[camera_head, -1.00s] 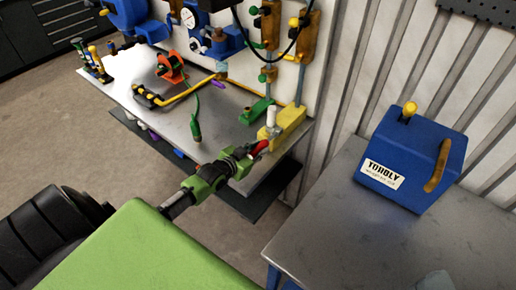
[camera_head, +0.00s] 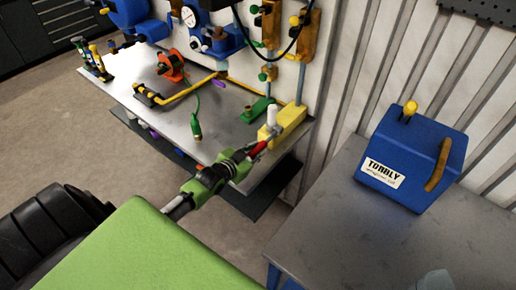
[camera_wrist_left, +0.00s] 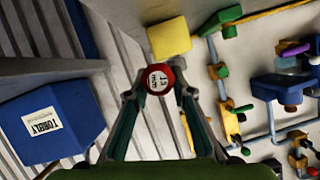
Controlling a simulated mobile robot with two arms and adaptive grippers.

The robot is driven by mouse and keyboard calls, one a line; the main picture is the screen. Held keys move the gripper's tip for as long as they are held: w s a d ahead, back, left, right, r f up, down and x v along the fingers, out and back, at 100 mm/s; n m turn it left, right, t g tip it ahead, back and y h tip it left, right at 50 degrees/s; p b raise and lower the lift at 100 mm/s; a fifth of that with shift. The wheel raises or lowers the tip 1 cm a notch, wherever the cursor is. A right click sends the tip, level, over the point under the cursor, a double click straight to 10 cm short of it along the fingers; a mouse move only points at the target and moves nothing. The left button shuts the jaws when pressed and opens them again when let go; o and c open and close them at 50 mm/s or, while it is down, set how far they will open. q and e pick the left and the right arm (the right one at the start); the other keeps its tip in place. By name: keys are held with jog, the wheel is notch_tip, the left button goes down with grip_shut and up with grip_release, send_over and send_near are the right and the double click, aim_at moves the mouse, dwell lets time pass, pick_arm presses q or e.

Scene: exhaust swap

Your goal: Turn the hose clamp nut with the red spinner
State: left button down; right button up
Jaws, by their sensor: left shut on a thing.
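My left gripper (camera_head: 252,153) is at the near right corner of the metal bench. It is shut on the red spinner (camera_head: 258,148), which points toward the yellow block (camera_head: 290,123). In the left wrist view, the red spinner (camera_wrist_left: 158,79) shows its round end with a white label between my left fingertips (camera_wrist_left: 158,90), and the yellow block (camera_wrist_left: 168,38) is just beyond it. I cannot tell whether the spinner touches the block. I cannot make out the hose clamp nut for certain. My right gripper is not in view.
The metal bench (camera_head: 215,128) holds a yellow pipe (camera_head: 187,90), an orange stand (camera_head: 171,66) and a green-handled tool (camera_head: 196,125). A white cylinder (camera_head: 271,114) stands by the yellow block. A blue box (camera_head: 410,160) sits on a grey table (camera_head: 335,225) at right.

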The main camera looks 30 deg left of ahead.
pick_arm(q)
jog(key=shift+s, duration=0.35)
jog(key=shift+d+m+y, duration=0.1)
jog(key=shift+m+y, duration=0.5)
jog(key=shift+m, duration=0.2)
jog(key=shift+f+m, duration=0.1)
jog(key=shift+m, duration=0.2)
jog(key=shift+m+t+y, duration=0.3)
jog(key=shift+b, duration=0.3)
